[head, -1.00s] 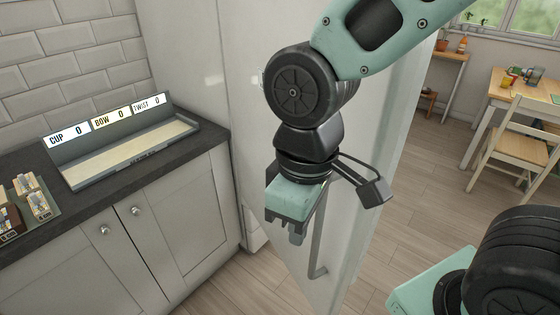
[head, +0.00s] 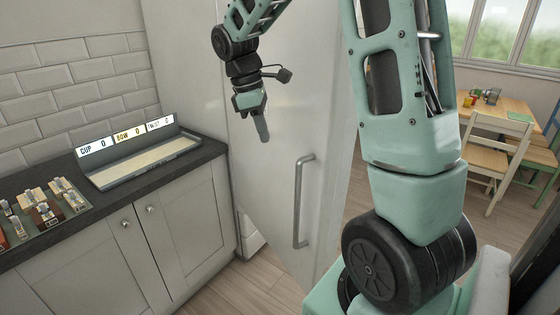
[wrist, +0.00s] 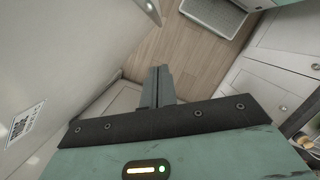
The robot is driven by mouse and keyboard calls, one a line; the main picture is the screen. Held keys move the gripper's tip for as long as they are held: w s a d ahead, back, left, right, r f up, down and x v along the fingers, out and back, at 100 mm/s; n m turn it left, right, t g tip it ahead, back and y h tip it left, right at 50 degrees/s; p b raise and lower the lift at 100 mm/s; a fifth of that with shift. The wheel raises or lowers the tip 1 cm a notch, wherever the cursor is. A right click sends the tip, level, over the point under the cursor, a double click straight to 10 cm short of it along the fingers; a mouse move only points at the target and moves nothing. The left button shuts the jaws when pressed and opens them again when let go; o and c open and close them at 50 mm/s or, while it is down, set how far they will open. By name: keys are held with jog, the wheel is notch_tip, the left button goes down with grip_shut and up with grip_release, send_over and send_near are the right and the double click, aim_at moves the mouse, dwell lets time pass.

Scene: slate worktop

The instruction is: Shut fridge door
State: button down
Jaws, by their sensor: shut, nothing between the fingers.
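The fridge door (head: 275,190) is a tall, pale grey panel standing ajar in the head view. A vertical bar handle (head: 300,200) is on its face toward the head camera. My gripper (head: 263,138) is in front of the upper part of the door, above and left of the handle, pointing down. Its fingers (wrist: 158,85) are together and empty in the wrist view. I cannot tell whether they touch the door. Part of the door's far edge is hidden by my arm.
Grey cabinets (head: 130,250) with a dark worktop (head: 25,183) stand left of the fridge. The worktop holds a sign tray (head: 140,160) and a board of small parts (head: 45,215). A table (head: 505,110) and chair (head: 490,150) stand at the right. Wooden floor (head: 265,285) shows below the door.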

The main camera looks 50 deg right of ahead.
jog(key=s+d+f+p, duration=0.3)
jog(key=s+f, duration=0.1)
jog(key=f, duration=0.3)
jog(key=shift+s+d+f, duration=0.3)
jog(key=shift+s+f, duration=0.05)
